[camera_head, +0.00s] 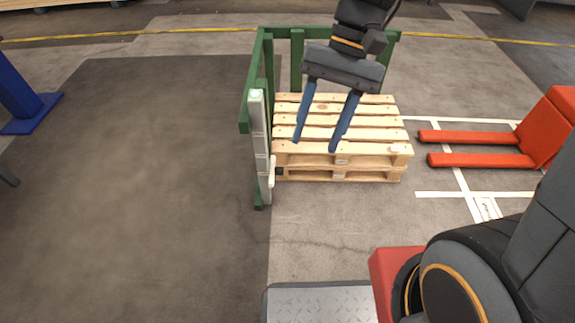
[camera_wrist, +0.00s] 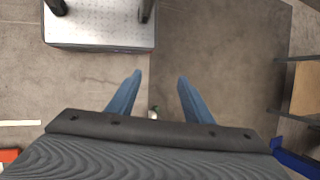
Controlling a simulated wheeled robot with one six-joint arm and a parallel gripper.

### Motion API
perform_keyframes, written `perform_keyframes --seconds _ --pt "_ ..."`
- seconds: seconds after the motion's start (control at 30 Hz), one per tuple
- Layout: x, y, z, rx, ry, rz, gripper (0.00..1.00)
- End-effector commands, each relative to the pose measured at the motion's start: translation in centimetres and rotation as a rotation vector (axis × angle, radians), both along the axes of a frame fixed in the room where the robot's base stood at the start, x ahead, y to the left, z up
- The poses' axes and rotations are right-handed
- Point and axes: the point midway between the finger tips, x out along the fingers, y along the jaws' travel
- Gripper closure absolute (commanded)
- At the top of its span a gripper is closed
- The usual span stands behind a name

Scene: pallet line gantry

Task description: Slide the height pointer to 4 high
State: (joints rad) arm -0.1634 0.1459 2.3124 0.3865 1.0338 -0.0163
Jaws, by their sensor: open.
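The gauge post (camera_head: 259,140) is a pale upright strip with several marks, fixed to the front left of a green frame. The height pointer appears to be the small cream piece (camera_head: 271,172) low on the post's right side. My gripper (camera_head: 315,145) is open and empty, its two blue fingers hanging down. In the head view it appears to the right of the post and above the pointer, over the pallets. In the wrist view the open fingers (camera_wrist: 160,78) have a small pale-and-green thing (camera_wrist: 153,112) between them, too small to identify.
Stacked wooden pallets (camera_head: 340,150) stand inside the green frame (camera_head: 253,85), right of the post. Red forks (camera_head: 480,160) lie farther right. A blue stand (camera_head: 35,115) is at far left. The floor left of the post is clear.

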Motion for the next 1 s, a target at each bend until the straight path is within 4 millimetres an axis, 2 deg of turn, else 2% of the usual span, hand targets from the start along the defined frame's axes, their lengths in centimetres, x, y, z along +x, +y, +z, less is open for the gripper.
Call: perform_keyframes --seconds 0.03,0.27,0.5,0.67,0.8,1.0 --pt "1.4 0.3 -2.5 0.025 0.058 -0.048 0.54" --pt "7.0 2.1 -10.1 0.164 0.276 -0.254 0.54" --pt "13.2 2.8 -19.1 0.337 0.477 -0.470 0.54" --pt "17.1 2.5 -25.8 0.467 0.595 -0.617 0.54" --pt "20.4 1.7 -32.1 0.588 0.683 -0.747 0.54" --pt "23.8 -0.1 -40.6 0.757 0.775 -0.916 0.54"
